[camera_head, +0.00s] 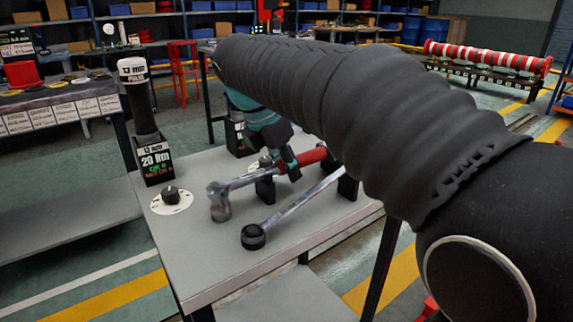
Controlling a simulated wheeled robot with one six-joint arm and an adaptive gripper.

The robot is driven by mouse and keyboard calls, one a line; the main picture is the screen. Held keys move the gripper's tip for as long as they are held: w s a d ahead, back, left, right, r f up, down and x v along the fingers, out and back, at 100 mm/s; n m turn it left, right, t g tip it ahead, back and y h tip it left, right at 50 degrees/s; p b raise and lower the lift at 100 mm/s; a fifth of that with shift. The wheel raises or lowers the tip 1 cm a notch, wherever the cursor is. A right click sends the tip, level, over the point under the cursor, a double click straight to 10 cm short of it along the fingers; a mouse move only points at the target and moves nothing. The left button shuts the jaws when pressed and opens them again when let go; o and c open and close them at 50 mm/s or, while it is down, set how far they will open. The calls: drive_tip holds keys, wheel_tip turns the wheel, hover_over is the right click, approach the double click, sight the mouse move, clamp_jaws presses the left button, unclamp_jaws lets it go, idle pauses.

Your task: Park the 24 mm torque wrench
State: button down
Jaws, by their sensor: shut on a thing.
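My gripper (291,167) is at the table, shut on the red handle of a torque wrench (245,182). This wrench lies to the left, with its grey socket end (219,202) pointing to the front left. A black support block (265,190) is under or just behind its shaft; I cannot tell whether they touch. A second wrench (300,202) lies nearer, roughly parallel, its dark round head (253,236) toward the front and its far end at a black block (348,187). I cannot read a size on either wrench.
The grey table (210,262) has a black stand (155,166) reading 20 Nm, with a tool upright in it, and a black knob (171,195) on a white dial. My arm covers the right side. The table's front left is clear.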

drive_tip(key=c, duration=0.8)
unclamp_jaws()
drive_tip(key=shift+c, duration=0.2)
drive_tip(key=v, duration=1.2)
drive_tip(key=shift+s, duration=0.1)
